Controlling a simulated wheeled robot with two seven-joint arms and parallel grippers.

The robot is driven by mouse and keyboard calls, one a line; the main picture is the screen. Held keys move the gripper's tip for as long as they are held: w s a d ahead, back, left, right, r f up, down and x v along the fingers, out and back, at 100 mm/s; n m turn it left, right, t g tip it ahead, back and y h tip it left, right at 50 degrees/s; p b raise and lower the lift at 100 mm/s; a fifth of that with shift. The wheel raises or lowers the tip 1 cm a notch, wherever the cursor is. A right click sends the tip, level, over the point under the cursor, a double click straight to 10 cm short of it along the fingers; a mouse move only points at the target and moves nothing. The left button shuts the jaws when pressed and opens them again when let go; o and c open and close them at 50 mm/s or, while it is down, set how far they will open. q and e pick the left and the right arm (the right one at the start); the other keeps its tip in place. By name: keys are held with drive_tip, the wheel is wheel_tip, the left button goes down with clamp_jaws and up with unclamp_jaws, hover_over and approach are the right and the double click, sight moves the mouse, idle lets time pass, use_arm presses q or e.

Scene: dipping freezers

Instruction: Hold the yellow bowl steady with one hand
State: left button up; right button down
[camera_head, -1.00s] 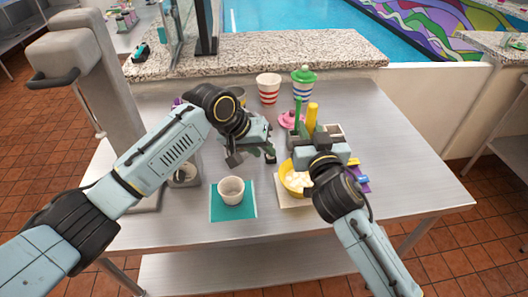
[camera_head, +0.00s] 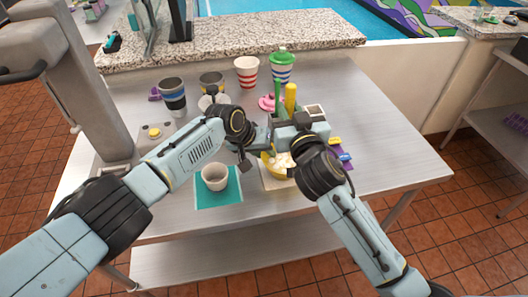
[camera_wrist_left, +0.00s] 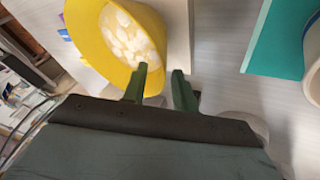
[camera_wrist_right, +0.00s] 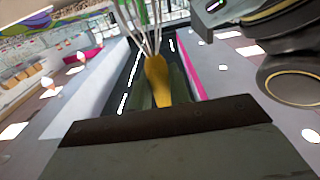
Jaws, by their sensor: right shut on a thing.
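The yellow bowl (camera_head: 267,170), holding white pieces, stands on a pale board (camera_head: 268,185), partly hidden by my arms. In the left wrist view the bowl (camera_wrist_left: 100,60) is at the upper left. My left gripper (camera_head: 260,152) is at its left side. Its fingers (camera_wrist_left: 161,75) are apart, one over the bowl's near edge and one outside; contact cannot be told. My right gripper (camera_head: 280,138) is above the bowl's far side. In the right wrist view its fingers (camera_wrist_right: 163,92) are shut on the yellow handle of a whisk (camera_wrist_right: 156,70) with wire loops.
A white cup (camera_head: 215,178) stands on a teal mat (camera_head: 218,198) left of the bowl. Behind are a striped red cup (camera_head: 246,72), a green-lidded cup (camera_head: 283,66) and a dark tumbler (camera_head: 172,97). The table's right side (camera_head: 385,150) is clear.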

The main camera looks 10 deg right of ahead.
use_arm(q)
drive_tip(key=shift+d+f, duration=0.15)
drive_tip(key=shift+f, duration=0.15)
clamp_jaws()
idle(1.2)
use_arm(e)
drive_tip(key=c, duration=1.9)
unclamp_jaws()
clamp_jaws()
drive_tip(key=shift+f, duration=5.35)
